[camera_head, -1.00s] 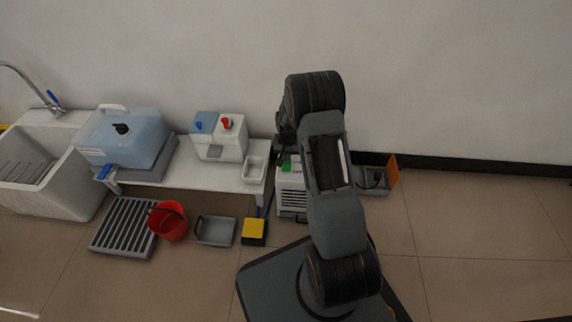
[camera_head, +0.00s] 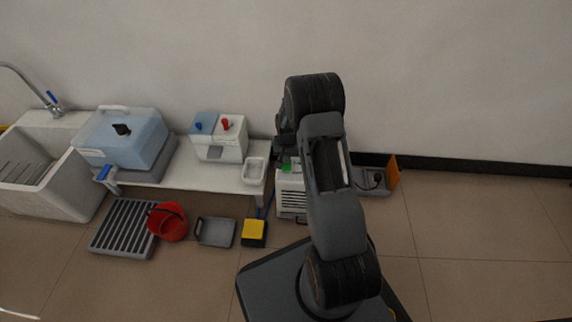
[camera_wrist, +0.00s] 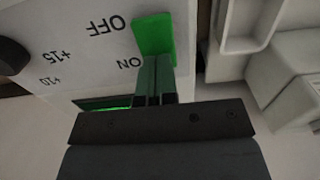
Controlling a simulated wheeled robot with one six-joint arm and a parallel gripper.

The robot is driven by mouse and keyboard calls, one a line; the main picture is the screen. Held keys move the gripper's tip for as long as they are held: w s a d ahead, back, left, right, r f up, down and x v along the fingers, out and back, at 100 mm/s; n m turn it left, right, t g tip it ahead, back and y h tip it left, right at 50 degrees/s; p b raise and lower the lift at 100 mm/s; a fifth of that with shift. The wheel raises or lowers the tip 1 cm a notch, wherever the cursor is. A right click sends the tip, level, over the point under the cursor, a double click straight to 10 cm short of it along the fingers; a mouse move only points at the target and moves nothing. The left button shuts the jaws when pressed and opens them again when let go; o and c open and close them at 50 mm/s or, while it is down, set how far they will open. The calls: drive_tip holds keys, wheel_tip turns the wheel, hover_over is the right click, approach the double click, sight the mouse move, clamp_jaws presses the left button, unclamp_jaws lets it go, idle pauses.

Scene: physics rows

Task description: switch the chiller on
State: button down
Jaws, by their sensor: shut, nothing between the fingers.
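The chiller (camera_head: 291,200) is a white box with dark vents on the floor, partly hidden behind my arm in the head view. Its top panel (camera_wrist: 70,60) fills the left of the wrist view, with OFF, ON, +15 and +10 printed on it upside down. A green switch (camera_wrist: 153,32) sits beside the OFF mark; green also shows on the chiller in the head view (camera_head: 288,166). A green-lit strip (camera_wrist: 104,103) shows below ON. My gripper (camera_wrist: 155,68) is shut and empty, its fingertips at the switch's ON-side end. I cannot tell whether they touch it.
A dark knob (camera_wrist: 12,55) is at the panel's left. In the head view, a low white bench (camera_head: 210,178) stands left of the chiller, a yellow-topped box (camera_head: 254,228) in front, and a grey tray with an orange flap (camera_head: 394,172) to the right. Floor farther right is clear.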

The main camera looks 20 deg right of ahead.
drive_tip(key=shift+r+p, duration=2.35)
drive_tip(key=shift+r, duration=1)
drive_tip(key=s+a+r+n+t+p, duration=0.1)
drive_tip(key=s+a+r+p, duration=0.1)
drive_tip(key=r+p, duration=0.65)
drive_tip(key=s+a+r+n+p, duration=0.1)
drive_tip(key=s+a+r+p, duration=0.15)
drive_tip(key=r, duration=1.15)
drive_tip(key=s+a+r+n+t+p, duration=0.1)
drive_tip(key=s+r+p, duration=0.1)
drive_tip(key=r+p, duration=0.65)
drive_tip(key=s+a+r+n+p, duration=0.1)
drive_tip(key=s+r+p, duration=0.3)
drive_tip(key=r, duration=0.5)
drive_tip(key=s+a+r+n+t+p, duration=0.1)
drive_tip(key=s+a+r+p, duration=0.1)
drive_tip(key=s+r+p, duration=0.3)
drive_tip(key=s+a+r+n+p, duration=0.1)
drive_tip(key=s+r+p, duration=0.3)
drive_tip(key=r, duration=0.9)
drive_tip(key=s+a, duration=0.1)
drive_tip(key=s, duration=0.1)
drive_tip(key=shift+s+a+r+t, duration=0.25)
drive_tip(key=shift+s+r+t, duration=0.05)
